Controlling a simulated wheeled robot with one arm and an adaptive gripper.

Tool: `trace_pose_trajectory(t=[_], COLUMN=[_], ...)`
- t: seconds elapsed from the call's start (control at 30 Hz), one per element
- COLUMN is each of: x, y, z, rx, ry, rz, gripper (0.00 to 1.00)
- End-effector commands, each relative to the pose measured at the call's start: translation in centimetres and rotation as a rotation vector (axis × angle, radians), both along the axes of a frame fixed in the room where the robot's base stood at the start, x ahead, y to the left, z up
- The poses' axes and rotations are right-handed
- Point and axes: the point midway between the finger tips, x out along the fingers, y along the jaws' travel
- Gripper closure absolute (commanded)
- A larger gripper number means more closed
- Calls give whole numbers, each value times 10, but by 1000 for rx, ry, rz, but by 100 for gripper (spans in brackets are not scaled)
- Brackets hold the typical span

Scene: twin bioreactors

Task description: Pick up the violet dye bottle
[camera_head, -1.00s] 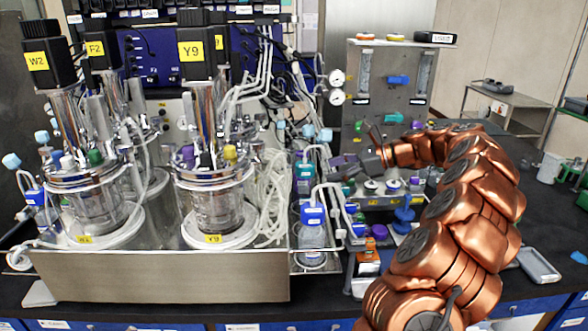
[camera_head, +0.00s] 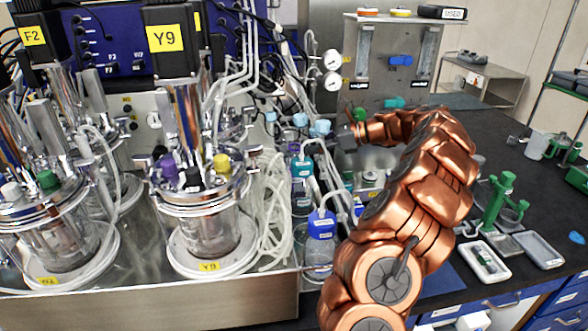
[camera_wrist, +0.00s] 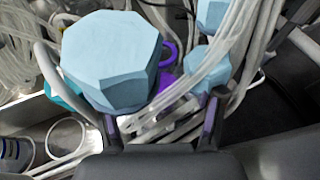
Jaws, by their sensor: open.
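A violet object (camera_wrist: 176,88), probably the violet dye bottle, shows in the wrist view partly behind pale tubes and beside a large light-blue faceted cap (camera_wrist: 112,60). A violet ring lies just above it. Its full shape is hidden, and I cannot pick out the bottle surely in the head view. My gripper (camera_wrist: 163,110) is open, its two dark fingers apart, with tubes and violet parts showing beyond the gap. In the head view my gripper (camera_head: 334,140) is among the tubes and caps right of the vessels. I cannot tell whether it touches anything.
Clear tubing (camera_wrist: 215,60) crosses close to the fingers. A teal bottle (camera_head: 302,168) and a blue-capped bottle (camera_head: 321,224) stand nearby. The Y9 vessel (camera_head: 205,220) is at left, a gauge panel (camera_head: 385,70) behind. The dark bench (camera_head: 500,135) has free room at right.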

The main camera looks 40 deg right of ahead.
Motion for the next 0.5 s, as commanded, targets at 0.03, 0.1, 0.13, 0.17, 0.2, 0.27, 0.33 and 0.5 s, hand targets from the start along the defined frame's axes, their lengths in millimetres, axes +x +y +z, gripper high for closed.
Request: trace_pose_trajectory(t=[0.03, 0.1, 0.13, 0.17, 0.2, 0.27, 0.33, 0.5], x=[4, 11, 14, 17, 21, 27, 31, 32], y=[4, 10, 13, 15, 19, 24, 27, 28], z=[0, -4, -6, -8, -11, -13, -16, -18], rx=[1, 4, 5, 5, 4, 3, 1, 0], ry=[1, 4, 4, 4, 4, 4, 2, 0], rz=[2, 3, 5, 6, 7, 6, 2, 2], gripper=[31, 31, 31, 31, 31, 31, 31, 31])
